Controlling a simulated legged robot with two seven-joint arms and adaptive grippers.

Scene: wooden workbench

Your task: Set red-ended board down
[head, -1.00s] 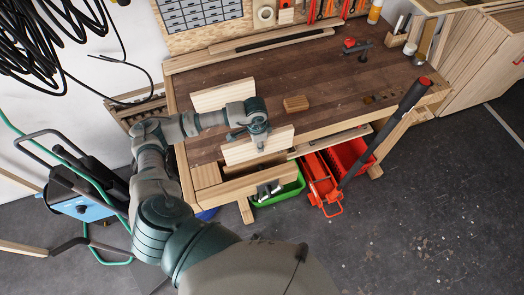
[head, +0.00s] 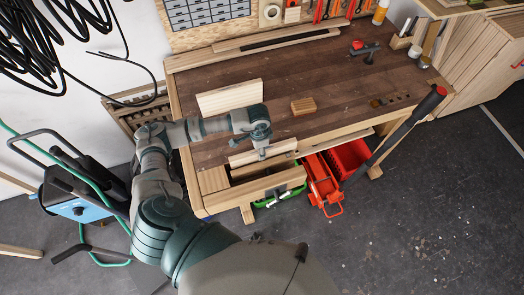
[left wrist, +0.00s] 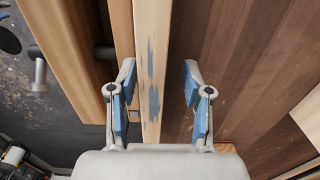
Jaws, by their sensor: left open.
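A pale wooden board (head: 280,148) stands on edge at the bench's front, by the vise, below my left gripper (head: 262,154). In the left wrist view its top edge (left wrist: 152,30) runs between the fingers of my left gripper (left wrist: 160,98), with worn grey-blue patches. The fingers are spread, with a gap clearly visible on the right side; the left finger is close to the board. No red end shows on this board. A second pale board (head: 228,98) stands farther back on the bench. My right gripper is not in view.
The vise jaw (head: 258,190) with its metal handle is at the bench's front. A small wood block (head: 303,106) lies on the dark bench top (head: 340,85). A long dark bar (head: 395,135) leans at the front.

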